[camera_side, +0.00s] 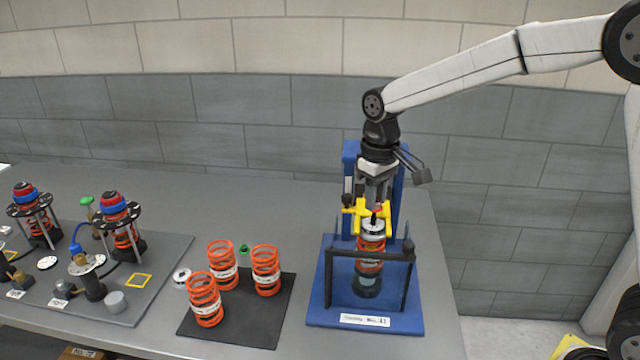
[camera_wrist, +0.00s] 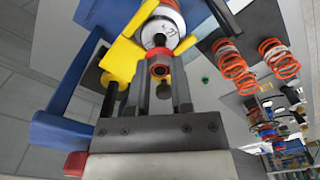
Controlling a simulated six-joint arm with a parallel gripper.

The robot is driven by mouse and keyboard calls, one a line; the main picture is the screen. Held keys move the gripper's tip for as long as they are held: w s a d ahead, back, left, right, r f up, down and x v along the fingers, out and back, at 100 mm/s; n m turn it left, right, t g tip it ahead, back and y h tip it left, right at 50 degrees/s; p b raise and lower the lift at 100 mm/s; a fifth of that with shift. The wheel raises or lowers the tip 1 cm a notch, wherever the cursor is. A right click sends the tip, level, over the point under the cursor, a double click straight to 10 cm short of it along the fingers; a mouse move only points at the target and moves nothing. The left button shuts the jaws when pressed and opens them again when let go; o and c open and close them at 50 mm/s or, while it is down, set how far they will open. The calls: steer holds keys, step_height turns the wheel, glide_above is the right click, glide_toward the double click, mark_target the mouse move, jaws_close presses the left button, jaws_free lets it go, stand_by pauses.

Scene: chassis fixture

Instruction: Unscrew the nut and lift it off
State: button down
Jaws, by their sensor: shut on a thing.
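The blue fixture (camera_side: 325,300) stands at the right of the bench and holds an upright strut with an orange spring (camera_side: 369,267) behind a black frame. A yellow clamp (camera_side: 361,222) reaches around the strut's top, by a silver top plate (camera_side: 373,228). My gripper (camera_side: 377,208) points down over the strut's axis. In the wrist view its fingers close on a small red nut (camera_wrist: 158,70), in line with the silver top (camera_wrist: 157,32). The nut shows as a small red spot in the side view. Whether its thread is still engaged cannot be told.
Several loose orange springs (camera_side: 221,265) stand on a black mat (camera_side: 250,326) left of the fixture, with a small green part (camera_side: 244,249) nearby. A grey board (camera_side: 158,285) with other assemblies lies at far left. The fixture's blue back post (camera_side: 351,160) rises close behind my gripper.

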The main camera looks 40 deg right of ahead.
steer(key=shift+r, duration=1.2)
